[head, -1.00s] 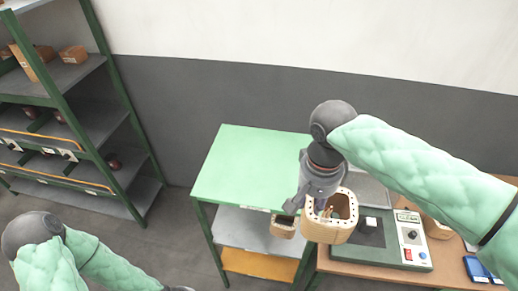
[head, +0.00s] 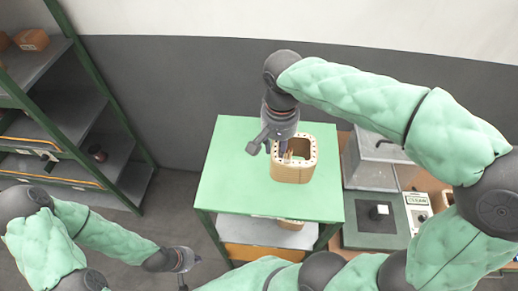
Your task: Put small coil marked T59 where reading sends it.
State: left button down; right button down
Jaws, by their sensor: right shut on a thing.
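A tan, squared coil (head: 292,172) with dark holes around its rim and copper-coloured leads in its opening is over the green top of the cart (head: 235,180). My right gripper (head: 280,150) is shut on the coil's left side wall from above. I cannot tell whether the coil touches the top, and no marking is legible on it. My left gripper (head: 182,268) is low at the bottom of the head view, away from the coils; its jaws are too small to read. Another tan coil (head: 290,225) shows partly on the cart's grey middle shelf.
A bench to the right holds a tester (head: 418,208) with a green display, a dark plate (head: 365,228) with a white block, and a grey lidded box (head: 370,172). A green-framed shelf rack (head: 90,120) with coils stands left. The cart top's left part is clear.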

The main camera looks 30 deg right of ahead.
jog(key=shift+w+a+f+p, duration=0.15)
jog(key=shift+w+a+f, duration=0.15)
jog(key=shift+w+f, duration=1.1)
jog(key=shift+w+a+f+p, duration=0.1)
jog(key=shift+w+a+f, duration=0.25)
jog(key=shift+w+f, duration=1.05)
jog(key=shift+w+a+f+p, duration=0.25)
jog(key=shift+w+f, duration=0.35)
jog(key=shift+f, duration=1.55)
jog(key=shift+f, duration=0.1)
jog(key=c, duration=1.4)
grip_release()
jog(key=shift+f+b, duration=0.15)
jog(key=shift+b, duration=0.15)
jog(key=o, duration=0.4)
jog(key=shift+o, duration=0.2)
notch_tip(320, 180, up, 12)
jog(key=shift+r, duration=0.25)
